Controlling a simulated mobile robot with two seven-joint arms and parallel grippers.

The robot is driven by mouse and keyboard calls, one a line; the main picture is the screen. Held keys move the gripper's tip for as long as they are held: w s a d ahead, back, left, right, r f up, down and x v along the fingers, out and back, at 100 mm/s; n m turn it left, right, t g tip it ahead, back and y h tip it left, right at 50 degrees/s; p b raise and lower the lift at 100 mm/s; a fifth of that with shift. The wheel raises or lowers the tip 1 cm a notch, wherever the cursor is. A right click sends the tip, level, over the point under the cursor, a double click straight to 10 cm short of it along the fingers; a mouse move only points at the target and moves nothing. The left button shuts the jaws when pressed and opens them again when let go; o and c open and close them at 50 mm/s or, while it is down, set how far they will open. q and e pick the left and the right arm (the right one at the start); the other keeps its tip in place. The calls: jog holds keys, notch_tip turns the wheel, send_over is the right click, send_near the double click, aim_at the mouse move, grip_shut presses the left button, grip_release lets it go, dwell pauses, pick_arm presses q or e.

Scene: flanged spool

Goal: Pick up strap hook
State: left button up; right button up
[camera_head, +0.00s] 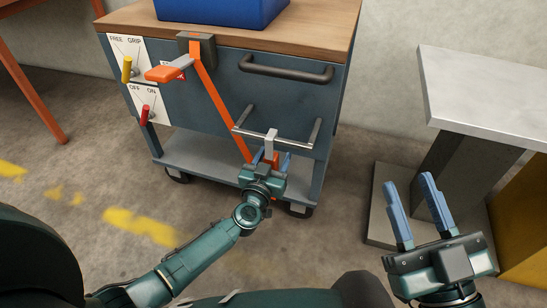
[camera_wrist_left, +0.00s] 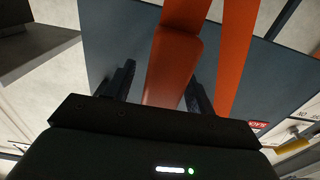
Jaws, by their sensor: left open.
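The strap hook (camera_head: 271,143) is grey and sits over the lower bar handle (camera_head: 290,140) on the front of the cart. An orange strap (camera_head: 222,105) runs from a grey ratchet buckle (camera_head: 205,47) at the cart's top edge down to the hook area. My left gripper (camera_head: 268,163) is just below the hook, fingers open. In the left wrist view an orange piece (camera_wrist_left: 172,62) lies between its two dark fingers (camera_wrist_left: 160,90), with a gap visible beside it. The hook's lower end is partly hidden by the gripper. My right gripper (camera_head: 410,183) is open and empty at the lower right.
The blue-grey cart (camera_head: 205,100) has an upper drawer handle (camera_head: 287,70), a blue bin (camera_head: 220,10) on its wooden top and a lower shelf (camera_head: 200,152). Red and yellow levers stick out at its left. A grey-topped stand (camera_head: 490,95) is at right. The floor between is free.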

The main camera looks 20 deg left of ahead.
pick_arm(q)
jog(key=shift+c, duration=0.4)
jog(key=c, duration=1)
jog(key=shift+c, duration=0.4)
jog(key=shift+r, duration=0.15)
